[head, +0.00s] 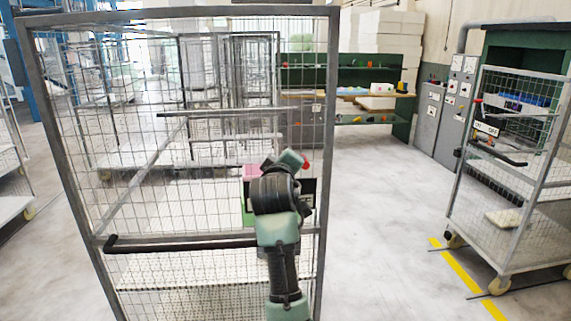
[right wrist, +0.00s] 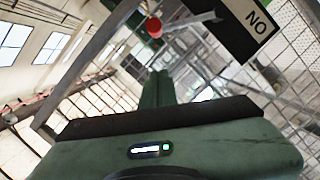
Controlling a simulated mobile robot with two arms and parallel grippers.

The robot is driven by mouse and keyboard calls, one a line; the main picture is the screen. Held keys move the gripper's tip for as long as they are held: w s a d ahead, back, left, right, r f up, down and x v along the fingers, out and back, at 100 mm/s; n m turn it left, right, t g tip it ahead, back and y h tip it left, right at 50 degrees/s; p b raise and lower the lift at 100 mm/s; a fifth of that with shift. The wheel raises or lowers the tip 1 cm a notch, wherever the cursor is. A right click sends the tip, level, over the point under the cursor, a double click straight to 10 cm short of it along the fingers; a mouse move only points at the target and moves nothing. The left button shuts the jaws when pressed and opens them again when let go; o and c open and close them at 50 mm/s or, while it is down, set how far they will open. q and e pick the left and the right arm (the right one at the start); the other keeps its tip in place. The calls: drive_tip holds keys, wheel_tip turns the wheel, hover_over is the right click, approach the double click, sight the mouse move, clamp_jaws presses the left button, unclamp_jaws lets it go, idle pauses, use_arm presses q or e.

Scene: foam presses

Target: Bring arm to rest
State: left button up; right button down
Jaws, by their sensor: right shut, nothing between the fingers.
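My right arm rises from the bottom middle of the head view, in front of a wire-mesh cart (head: 325,120). It is bent, and its end (head: 290,160) is raised beside the cart's right post. In the right wrist view, my right gripper (right wrist: 158,82) has its green fingers together and empty. My left gripper is in neither view.
The cart has a dark handle bar (head: 180,245) across its front. A dark sign (right wrist: 245,25) reading "NO" and a red knob (right wrist: 154,27) show near the right gripper. Another mesh cart (head: 545,170) stands right. Clear floor (head: 390,190) lies between the carts.

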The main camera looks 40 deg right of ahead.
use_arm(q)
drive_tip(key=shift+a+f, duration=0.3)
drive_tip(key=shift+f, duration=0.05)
use_arm(e)
drive_tip(key=shift+s+a+r, duration=0.2)
drive_tip(key=shift+s+a, duration=0.3)
drive_tip(key=shift+a, duration=0.35)
drive_tip(key=shift+a, duration=0.1)
